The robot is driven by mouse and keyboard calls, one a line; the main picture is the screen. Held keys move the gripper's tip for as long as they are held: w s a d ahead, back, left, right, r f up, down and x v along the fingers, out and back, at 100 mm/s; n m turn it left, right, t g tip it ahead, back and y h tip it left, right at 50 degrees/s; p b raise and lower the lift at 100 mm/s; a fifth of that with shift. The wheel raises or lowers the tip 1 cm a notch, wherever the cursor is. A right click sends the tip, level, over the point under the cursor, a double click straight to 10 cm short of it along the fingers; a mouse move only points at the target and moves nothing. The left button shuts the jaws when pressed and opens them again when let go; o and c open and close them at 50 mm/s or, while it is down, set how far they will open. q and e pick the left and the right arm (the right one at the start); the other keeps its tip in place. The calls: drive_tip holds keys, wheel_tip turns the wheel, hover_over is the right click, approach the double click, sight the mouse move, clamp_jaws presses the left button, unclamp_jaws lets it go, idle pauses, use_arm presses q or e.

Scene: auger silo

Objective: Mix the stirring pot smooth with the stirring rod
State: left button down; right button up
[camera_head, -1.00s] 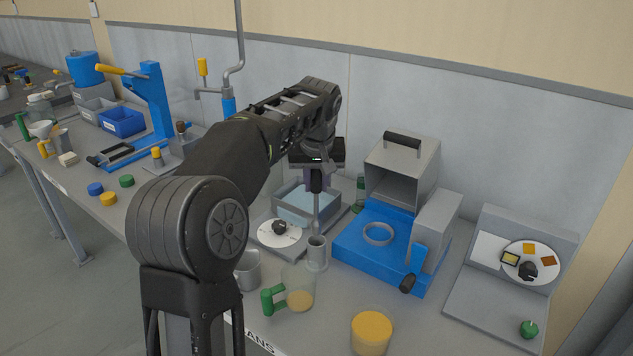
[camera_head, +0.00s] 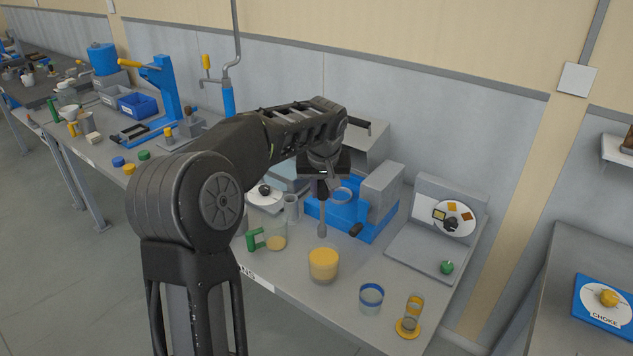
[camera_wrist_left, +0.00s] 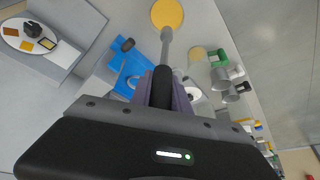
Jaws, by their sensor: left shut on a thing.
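My left gripper (camera_head: 323,180) is shut on the black handle of the stirring rod (camera_head: 322,218). The rod hangs upright, its grey shaft and wider tip pointing down. The stirring pot (camera_head: 323,266), a see-through cup filled with yellow stuff, stands near the bench's front edge. In the head view the rod's tip shows just above and behind the pot's rim, outside the yellow. My right gripper is not in view.
A green-handled jug (camera_head: 274,238) and a grey holder cup (camera_head: 291,208) stand left of the pot. A blue machine (camera_head: 340,213) is behind it. A blue-rimmed glass (camera_head: 371,298) and a yellow-based part (camera_head: 408,322) stand to the right, with a panel (camera_head: 425,255) farther back.

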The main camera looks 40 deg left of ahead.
sight(324, 232)
use_arm(q)
drive_tip(key=shift+d+f, duration=0.25)
drive_tip(key=shift+w+a, duration=0.15)
drive_tip(key=shift+w, duration=0.05)
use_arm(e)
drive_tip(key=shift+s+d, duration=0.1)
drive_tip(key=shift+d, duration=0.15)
use_arm(q)
drive_tip(key=shift+s, duration=0.1)
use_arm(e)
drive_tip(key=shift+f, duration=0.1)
